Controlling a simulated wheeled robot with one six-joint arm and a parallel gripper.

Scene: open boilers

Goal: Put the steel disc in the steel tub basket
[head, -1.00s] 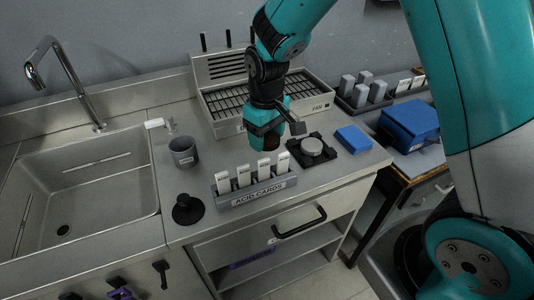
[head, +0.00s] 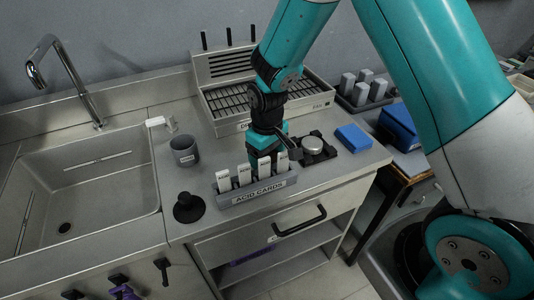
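The steel disc (head: 313,144) is a short, round, pale metal piece. It sits on a square black holder on the counter, right of my gripper. My gripper (head: 281,156) is low over the counter, behind the card rack and just left of the disc. Its fingers are mostly hidden by its own body and the cards, so I cannot tell how far apart they are. I cannot make out for sure which thing is the steel tub basket. A grey cup-like tub (head: 184,153) with a small unreadable label stands left of my gripper, beside the sink.
A grey rack of white cards (head: 257,191), marked ACID CARDS, stands close in front of my gripper. A vented steel unit (head: 222,68) is behind. A blue block (head: 353,138) lies right of the disc. A black knob-like piece (head: 188,208) and the sink (head: 80,190) are left.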

